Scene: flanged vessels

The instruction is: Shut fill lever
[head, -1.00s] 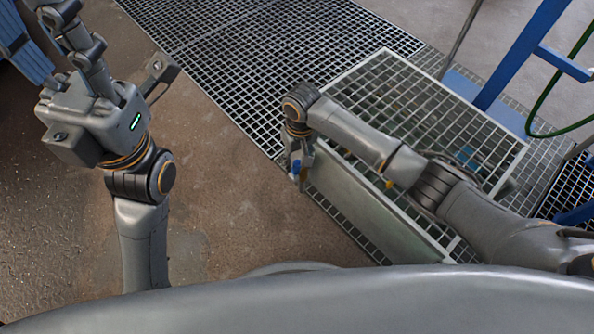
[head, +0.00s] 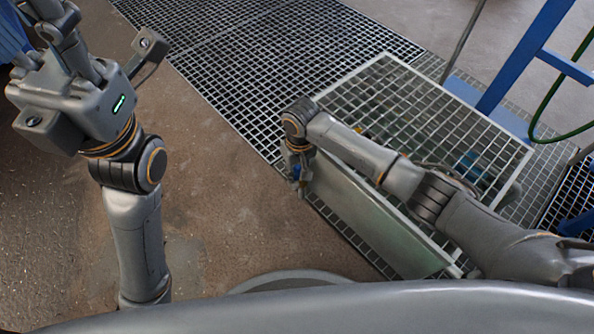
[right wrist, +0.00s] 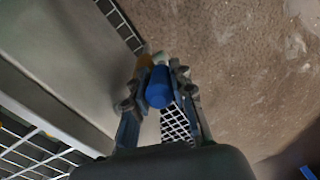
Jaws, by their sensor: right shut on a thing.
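The fill lever shows as a blue rounded grip (right wrist: 158,87) in the right wrist view, between the two fingers of my right gripper (right wrist: 160,85). In the head view a small blue bit of it (head: 296,172) shows at my right gripper (head: 299,182), beside the left end of a pale panel. My right gripper is shut on this blue grip. The rest of the lever and its joint are hidden. My left gripper (head: 60,40) is raised at the upper left, away from the lever; its fingertips are not clear.
A pale upright panel (head: 375,222) and a framed grating (head: 430,115) lie beneath and beside my right arm. Floor grating (head: 250,50) spreads behind. A blue frame (head: 525,55) and green hose (head: 552,85) stand at right. Brown floor (head: 215,190) between my arms is clear.

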